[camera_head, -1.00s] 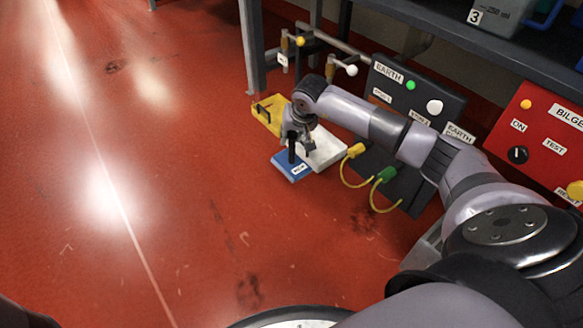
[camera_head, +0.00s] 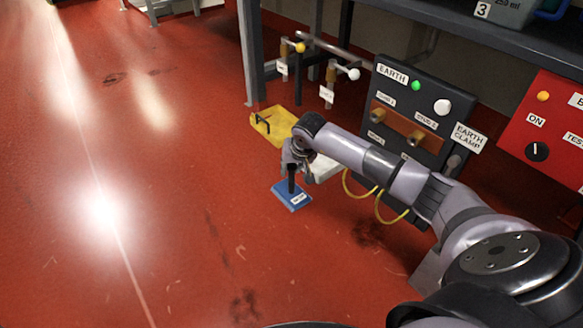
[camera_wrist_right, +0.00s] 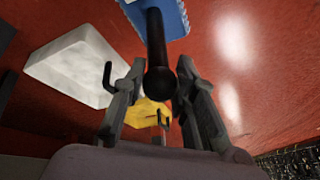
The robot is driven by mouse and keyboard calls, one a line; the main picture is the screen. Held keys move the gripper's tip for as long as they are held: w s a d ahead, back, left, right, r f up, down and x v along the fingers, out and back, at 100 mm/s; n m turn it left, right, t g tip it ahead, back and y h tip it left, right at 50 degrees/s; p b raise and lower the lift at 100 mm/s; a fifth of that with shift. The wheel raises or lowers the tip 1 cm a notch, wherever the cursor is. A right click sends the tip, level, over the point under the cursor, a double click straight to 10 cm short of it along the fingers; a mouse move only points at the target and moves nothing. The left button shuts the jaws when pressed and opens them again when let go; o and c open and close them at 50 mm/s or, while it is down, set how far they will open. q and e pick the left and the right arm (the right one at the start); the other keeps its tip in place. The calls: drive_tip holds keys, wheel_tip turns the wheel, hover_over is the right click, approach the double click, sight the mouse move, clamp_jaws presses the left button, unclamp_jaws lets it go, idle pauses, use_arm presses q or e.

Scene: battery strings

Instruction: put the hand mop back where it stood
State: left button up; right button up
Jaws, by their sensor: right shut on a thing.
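The hand mop has a blue base (camera_head: 291,195) lettered with a small white label and an upright black handle (camera_wrist_right: 156,40). In the head view my right gripper (camera_head: 294,160) is at the top of the handle, above the base. In the right wrist view the fingers (camera_wrist_right: 163,95) stand on both sides of the handle, whose round end faces the camera. The blue base (camera_wrist_right: 172,18) is partly cut off there. I cannot tell whether the base touches the floor. My left gripper is not in view.
A white tray (camera_head: 325,169) lies just behind the mop, partly hidden by my right arm. A yellow item with a black handle (camera_head: 284,122) is farther back. A dark EARTH panel (camera_head: 391,100) with yellow cables stands to the right. Open red floor lies left.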

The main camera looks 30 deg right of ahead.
drive_tip(key=o, duration=1)
drive_tip(key=shift+f, duration=0.1)
